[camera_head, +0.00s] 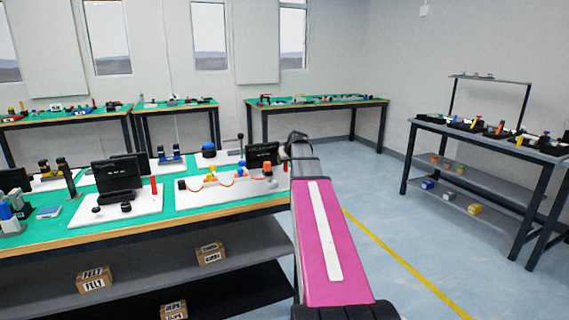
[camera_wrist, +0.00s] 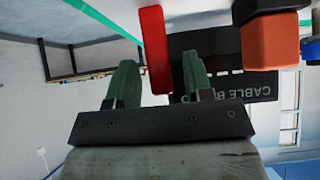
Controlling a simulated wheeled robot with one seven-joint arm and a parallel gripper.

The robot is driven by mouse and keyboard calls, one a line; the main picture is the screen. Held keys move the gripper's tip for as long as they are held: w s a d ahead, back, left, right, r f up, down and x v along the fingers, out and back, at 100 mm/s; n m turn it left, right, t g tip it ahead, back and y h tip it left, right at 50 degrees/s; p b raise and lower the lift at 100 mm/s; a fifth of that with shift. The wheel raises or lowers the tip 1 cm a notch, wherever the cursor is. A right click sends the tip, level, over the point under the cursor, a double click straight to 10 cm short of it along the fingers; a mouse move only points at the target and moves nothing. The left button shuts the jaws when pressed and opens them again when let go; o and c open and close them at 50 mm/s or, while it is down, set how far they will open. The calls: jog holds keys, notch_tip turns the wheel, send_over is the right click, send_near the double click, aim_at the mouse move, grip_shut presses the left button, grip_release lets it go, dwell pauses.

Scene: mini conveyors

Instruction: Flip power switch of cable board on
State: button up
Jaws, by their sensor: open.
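The cable board (camera_head: 220,190) is a white panel at the right end of the near green-topped table, with a black labelled box (camera_head: 262,153), coloured blocks and orange-red cable loops. In the wrist view, the black box (camera_wrist: 262,92) shows upside-down "CABLE B…" lettering. My gripper (camera_wrist: 160,60) is open, its two green-grey fingers pointing towards the board. A red upright bar (camera_wrist: 154,50) shows in the gap between the fingers; contact cannot be told. An orange block (camera_wrist: 271,40) is to the right. Which part is the power switch is not clear.
A black monitor-like unit (camera_head: 118,178) on another white panel stands left of the cable board. Cardboard boxes (camera_head: 95,279) lie on the shelf below. Other tables stand along the back wall and right side (camera_head: 480,135). The floor (camera_head: 370,210) between is clear.

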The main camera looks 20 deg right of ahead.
jog(key=v, duration=0.8)
jog(key=shift+s, duration=0.2)
jog(key=shift+r, duration=0.1)
